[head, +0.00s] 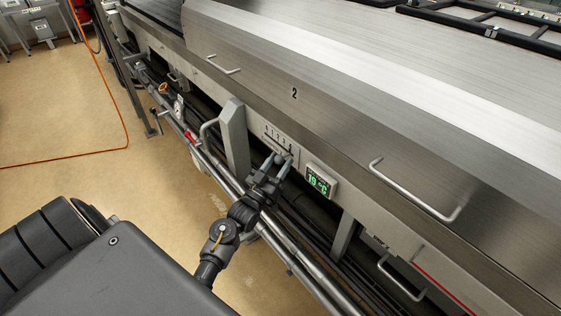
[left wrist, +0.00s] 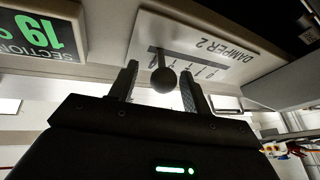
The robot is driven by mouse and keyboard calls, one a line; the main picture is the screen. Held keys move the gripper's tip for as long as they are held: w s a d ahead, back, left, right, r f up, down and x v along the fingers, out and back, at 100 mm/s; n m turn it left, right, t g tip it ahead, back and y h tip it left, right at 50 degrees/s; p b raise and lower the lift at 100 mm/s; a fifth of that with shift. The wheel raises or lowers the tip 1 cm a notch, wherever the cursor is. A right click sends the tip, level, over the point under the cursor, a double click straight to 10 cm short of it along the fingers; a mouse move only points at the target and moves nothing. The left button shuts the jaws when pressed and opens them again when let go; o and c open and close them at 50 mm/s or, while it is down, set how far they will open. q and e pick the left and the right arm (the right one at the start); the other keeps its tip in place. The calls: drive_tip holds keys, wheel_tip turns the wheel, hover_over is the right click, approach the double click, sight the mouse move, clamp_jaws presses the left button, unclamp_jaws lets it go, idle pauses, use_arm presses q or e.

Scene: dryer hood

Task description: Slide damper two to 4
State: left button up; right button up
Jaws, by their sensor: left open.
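The damper two plate (left wrist: 232,68) is a pale panel lettered "DAMPER 2", upside down in the left wrist view, with a dark slot and a row of numbers. It also shows in the head view (head: 279,136). The round dark damper knob (left wrist: 163,79) is toward the left end of the slot in the left wrist view, at the high-number side; its exact number cannot be read. My left gripper (head: 278,160) is open at the plate's lower right. In the left wrist view its fingers (left wrist: 158,80) stand on either side of the knob, with gaps visible.
A green temperature display (head: 321,181) sits right of the plate. A grey upright post (head: 234,140) and a bent handle (head: 209,132) stand to its left. Pipes (head: 300,255) run below along the hood. Open floor (head: 80,115) lies at left.

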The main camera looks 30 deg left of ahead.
use_arm(q)
drive_tip(key=b+v, duration=0.1)
drive_tip(key=v, duration=0.9)
drive_tip(key=shift+b, duration=0.35)
use_arm(e)
drive_tip(key=shift+w+d+f, duration=0.3)
drive_tip(key=shift+d+f, duration=0.3)
drive_tip(key=shift+f, duration=0.25)
use_arm(q)
drive_tip(key=shift+w+d, duration=0.1)
drive_tip(key=shift+d, duration=0.1)
use_arm(e)
drive_tip(key=shift+s, duration=0.1)
